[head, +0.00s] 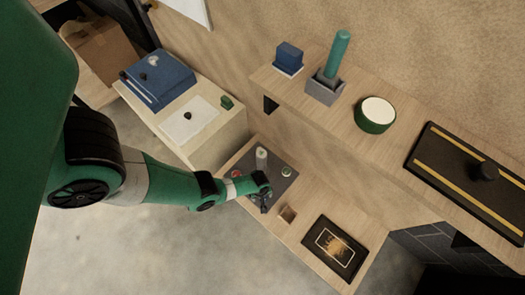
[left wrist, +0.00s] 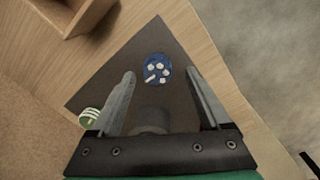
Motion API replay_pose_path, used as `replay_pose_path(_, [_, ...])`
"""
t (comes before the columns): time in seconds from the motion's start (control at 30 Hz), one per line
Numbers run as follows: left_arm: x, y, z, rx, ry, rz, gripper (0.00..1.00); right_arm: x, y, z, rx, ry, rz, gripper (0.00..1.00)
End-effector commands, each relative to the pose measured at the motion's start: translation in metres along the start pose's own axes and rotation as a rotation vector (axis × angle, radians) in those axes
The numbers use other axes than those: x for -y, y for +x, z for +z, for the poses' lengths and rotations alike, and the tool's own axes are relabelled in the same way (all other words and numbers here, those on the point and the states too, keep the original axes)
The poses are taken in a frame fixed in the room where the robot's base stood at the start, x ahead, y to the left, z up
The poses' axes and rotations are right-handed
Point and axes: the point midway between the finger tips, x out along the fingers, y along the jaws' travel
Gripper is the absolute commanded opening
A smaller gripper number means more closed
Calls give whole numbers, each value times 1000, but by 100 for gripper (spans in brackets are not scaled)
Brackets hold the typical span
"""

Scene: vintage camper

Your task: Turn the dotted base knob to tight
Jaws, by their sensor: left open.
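The dotted base knob (left wrist: 157,68) is a round blue knob with several white dots and a short white bar, lying on a dark mat (left wrist: 100,88) in the left wrist view. My left gripper (left wrist: 162,74) is open, its two fingers on either side of the knob in that view, with gaps on both sides. I cannot tell how far above the knob the fingertips are. In the head view the left gripper (head: 264,196) is over the front part of the dark mat (head: 281,184) and hides the knob. My right gripper is not in view.
A pale cylinder (head: 261,155) stands on the mat near a green-and-white knob (head: 286,171) and a red-topped item (head: 237,173). A small wooden box (head: 287,214) and a dark framed panel (head: 335,247) are beside the mat. A shelf (head: 345,127) overhangs behind.

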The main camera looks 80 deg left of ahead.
Motion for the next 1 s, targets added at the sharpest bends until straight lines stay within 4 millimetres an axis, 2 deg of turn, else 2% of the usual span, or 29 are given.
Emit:
replay_pose_path(0.03, [0,14,0,0,0,0,80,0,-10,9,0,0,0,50])
replay_pose_path(0.1, [0,20,0,0,0,0,80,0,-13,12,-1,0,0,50])
replay_pose_path(0.47, [0,22,0,0,0,1,80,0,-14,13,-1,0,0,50])
replay_pose_path(0.9, [0,22,0,0,0,1,1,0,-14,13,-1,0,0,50])
replay_pose_path(1.0, [0,22,0,0,1,1,0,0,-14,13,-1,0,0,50])
